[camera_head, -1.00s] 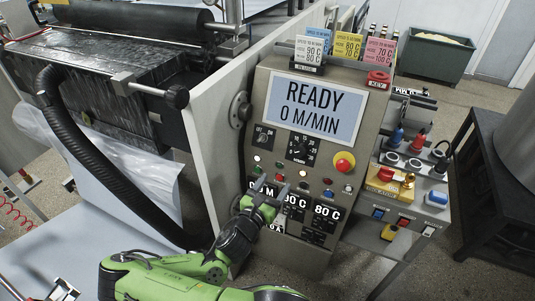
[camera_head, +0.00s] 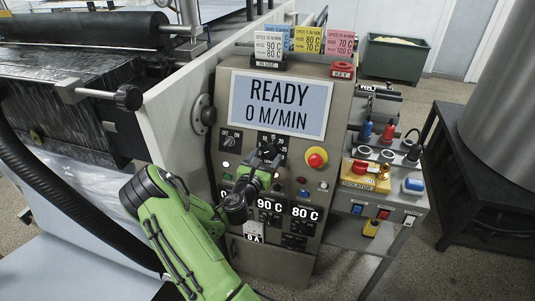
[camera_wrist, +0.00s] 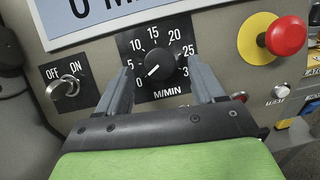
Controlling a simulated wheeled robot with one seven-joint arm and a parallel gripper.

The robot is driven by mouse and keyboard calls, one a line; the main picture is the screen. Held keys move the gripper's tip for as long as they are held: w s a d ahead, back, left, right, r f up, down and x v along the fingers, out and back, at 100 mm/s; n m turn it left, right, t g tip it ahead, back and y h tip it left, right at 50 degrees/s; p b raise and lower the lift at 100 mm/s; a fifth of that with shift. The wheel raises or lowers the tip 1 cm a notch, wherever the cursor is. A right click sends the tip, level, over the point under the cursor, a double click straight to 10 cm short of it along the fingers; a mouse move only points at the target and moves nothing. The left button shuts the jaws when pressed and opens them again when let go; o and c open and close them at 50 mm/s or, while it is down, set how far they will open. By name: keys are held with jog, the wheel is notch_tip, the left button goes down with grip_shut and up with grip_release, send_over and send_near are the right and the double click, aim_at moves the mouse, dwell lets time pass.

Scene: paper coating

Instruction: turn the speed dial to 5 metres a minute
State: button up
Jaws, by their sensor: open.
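The speed dial (camera_wrist: 154,64) is a black knob on a black plate marked 0, 5, 10, 15, 20, 25 and upward, with M/MIN below. Its white pointer mark points down-left, at or close to 0. My gripper (camera_wrist: 160,84) is open in the wrist view, one finger on each side of the lower part of the knob; whether they touch it I cannot tell. In the head view my gripper (camera_head: 268,158) is at the dial and hides most of it. The display (camera_head: 281,103) reads READY 0 M/MIN.
A red emergency button (camera_wrist: 285,36) on a yellow base is to the right. Small lamps and buttons and the lit 90 C (camera_head: 269,205) and 80 C (camera_head: 305,214) readouts lie below.

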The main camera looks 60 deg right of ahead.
jog(key=shift+w+d, duration=0.15)
jog(key=shift+d, duration=0.85)
jog(key=c, duration=1.1)
jog(key=shift+o, duration=0.2)
jog(key=shift+m, duration=0.4)
jog(key=m+g, duration=0.1)
jog(key=m, duration=0.1)
jog(key=m+g+p, duration=0.1)
jog(key=m, duration=0.1)
jog(key=shift+w+r, duration=0.1)
jog(key=shift+w, duration=0.1)
jog(key=shift+m+g+y+p, duration=0.35)
jog(key=shift+m+g, duration=0.2)
jog(key=shift+m, duration=0.75)
jog(key=shift+m+g+y+p, duration=0.2)
jog(key=shift+m+g+y, duration=0.3)
jog(key=shift+m, duration=0.8)
